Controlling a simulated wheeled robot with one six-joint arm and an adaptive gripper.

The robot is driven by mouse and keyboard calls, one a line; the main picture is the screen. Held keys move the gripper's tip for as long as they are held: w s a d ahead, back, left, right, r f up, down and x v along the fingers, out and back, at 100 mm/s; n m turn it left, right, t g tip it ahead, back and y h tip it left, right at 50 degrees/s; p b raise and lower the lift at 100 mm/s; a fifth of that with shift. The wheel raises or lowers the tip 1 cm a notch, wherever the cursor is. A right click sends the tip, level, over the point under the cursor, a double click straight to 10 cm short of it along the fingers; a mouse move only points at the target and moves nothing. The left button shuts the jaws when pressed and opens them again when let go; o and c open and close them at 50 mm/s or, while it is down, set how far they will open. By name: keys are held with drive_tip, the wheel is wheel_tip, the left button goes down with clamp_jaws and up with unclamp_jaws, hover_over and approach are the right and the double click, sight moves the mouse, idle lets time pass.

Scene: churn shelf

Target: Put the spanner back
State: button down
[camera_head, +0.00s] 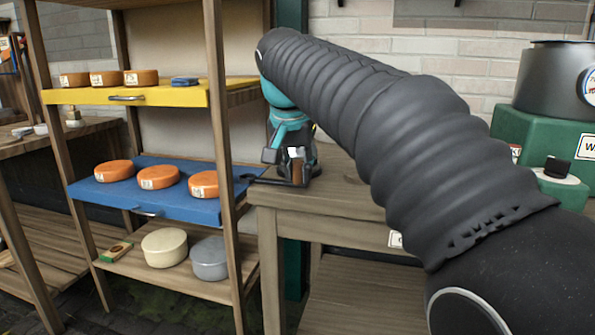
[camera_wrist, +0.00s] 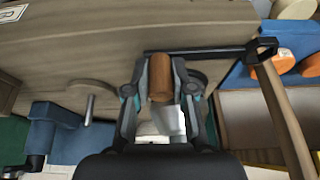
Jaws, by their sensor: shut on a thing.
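The spanner (camera_wrist: 215,52) is a dark bar with an open ring at its right end in the wrist view. A brown cylindrical grip (camera_wrist: 160,78) appears to belong to it. My gripper (camera_wrist: 161,90) is shut on this brown grip. In the head view, my gripper (camera_head: 296,168) points down over the left end of the wooden table, with the brown grip between its fingers. The spanner (camera_head: 262,181) lies level there, its ring end reaching left past the table edge toward the shelf post. I cannot tell whether it touches the table top.
The wooden shelf rack left of the table holds a yellow tray (camera_head: 180,96) and a blue tray (camera_head: 120,196), both with orange cheeses. A pale round (camera_head: 164,248) and a grey round (camera_head: 209,259) sit below. A green block (camera_head: 545,135) carries a grey vessel (camera_head: 548,78) at right.

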drive_tip(key=c, duration=1)
unclamp_jaws()
drive_tip(key=p+v, duration=0.3)
drive_tip(key=v, duration=0.9)
drive_tip(key=shift+r, duration=0.1)
drive_tip(key=shift+d, duration=0.1)
drive_tip(key=s+d+f+n, duration=0.1)
drive_tip(key=s+d+f, duration=0.3)
drive_tip(key=s+f, duration=0.3)
drive_tip(key=s+d+f+n+y, duration=0.1)
drive_tip(key=s+d+f, duration=0.3)
drive_tip(key=f, duration=0.9)
drive_tip(key=s+d+f+n+t, duration=0.1)
drive_tip(key=s+d+f, duration=0.3)
drive_tip(key=s+f, duration=0.6)
drive_tip(key=shift+s+d+f+n, duration=0.1)
drive_tip(key=shift+s+d+n, duration=0.15)
drive_tip(key=shift+s+n, duration=0.25)
